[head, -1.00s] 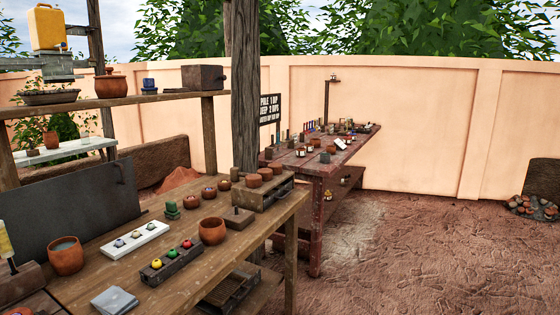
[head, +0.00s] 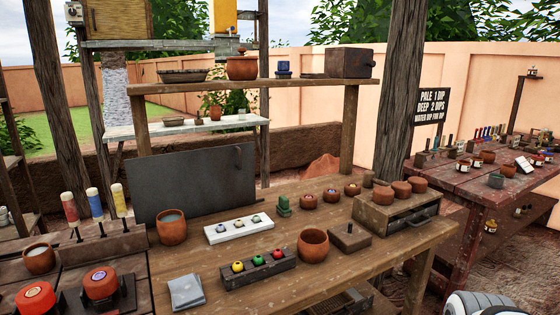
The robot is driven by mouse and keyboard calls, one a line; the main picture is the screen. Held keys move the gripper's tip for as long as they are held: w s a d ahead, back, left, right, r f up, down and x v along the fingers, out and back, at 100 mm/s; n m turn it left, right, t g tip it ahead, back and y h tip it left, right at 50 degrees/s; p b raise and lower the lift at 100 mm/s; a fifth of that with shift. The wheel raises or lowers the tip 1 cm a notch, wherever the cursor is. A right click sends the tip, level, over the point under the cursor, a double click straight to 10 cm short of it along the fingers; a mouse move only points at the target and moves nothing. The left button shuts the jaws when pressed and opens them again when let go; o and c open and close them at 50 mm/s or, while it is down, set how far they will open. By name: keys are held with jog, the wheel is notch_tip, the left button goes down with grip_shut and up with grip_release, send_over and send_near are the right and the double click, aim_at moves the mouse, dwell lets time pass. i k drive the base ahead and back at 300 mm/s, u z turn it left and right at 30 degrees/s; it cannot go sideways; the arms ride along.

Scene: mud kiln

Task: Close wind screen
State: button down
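A dark grey flat panel (head: 190,187), which looks like the wind screen, stands upright along the back left of the wooden workbench (head: 340,268). A small dark handle (head: 238,153) shows near its upper right corner. The lower edge of the panel is partly hidden by a terracotta cup (head: 172,227). A white and dark rounded part of my arm shows at the bottom right corner, far from the panel. My gripper's fingers are not in view.
A white tray (head: 239,228) and a block with yellow, green and red knobs (head: 258,269) sit before the panel. A bowl (head: 313,245) and a drawer box (head: 396,214) stand to the right. A post (head: 400,90) rises behind the bench. A red-brown table (head: 480,189) is at right.

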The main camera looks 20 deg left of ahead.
aim_at(196, 183)
jog(key=u, duration=0.35)
jog(key=i, duration=0.65)
jog(key=u, duration=0.2)
jog(key=k, duration=0.85)
jog(key=u, duration=0.2)
jog(key=i, duration=0.65)
